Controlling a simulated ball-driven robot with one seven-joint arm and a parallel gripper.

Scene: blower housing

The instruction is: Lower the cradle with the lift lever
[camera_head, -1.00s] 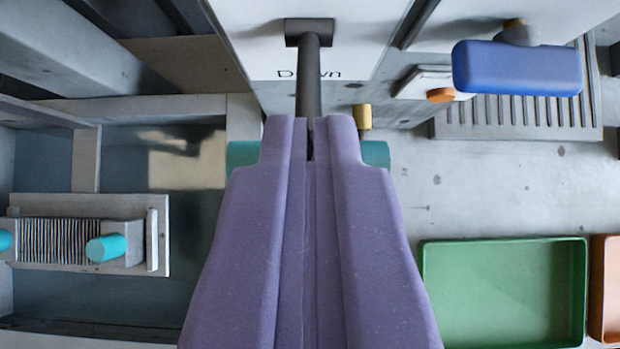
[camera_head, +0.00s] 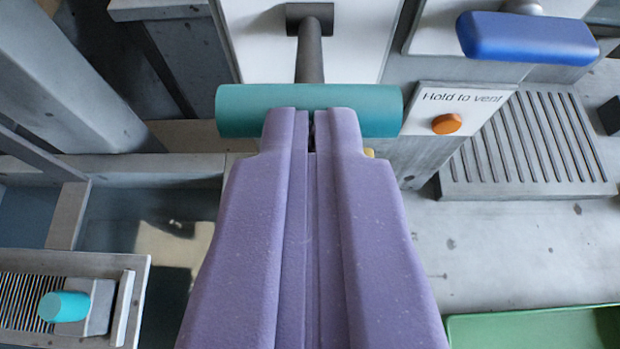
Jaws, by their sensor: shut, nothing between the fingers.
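The lift lever has a thick teal crossbar handle (camera_head: 240,111) on a dark rod (camera_head: 309,62) that comes out of a white panel (camera_head: 255,45). My purple gripper (camera_head: 312,112) is shut and empty. Its fingertips overlap the middle of the crossbar in the picture; I cannot tell whether they touch it. A grey platform (camera_head: 128,308) at lower left carries a ribbed block with a teal cylinder (camera_head: 64,306). It may be the cradle, but I cannot tell for sure.
A blue handle (camera_head: 528,38) sticks out at upper right. Below it are an orange button (camera_head: 447,123) on a "Hold to vent" plate and a slotted grey block (camera_head: 526,145). A green tray (camera_head: 535,322) lies at lower right. Grey beams (camera_head: 70,75) stand at left.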

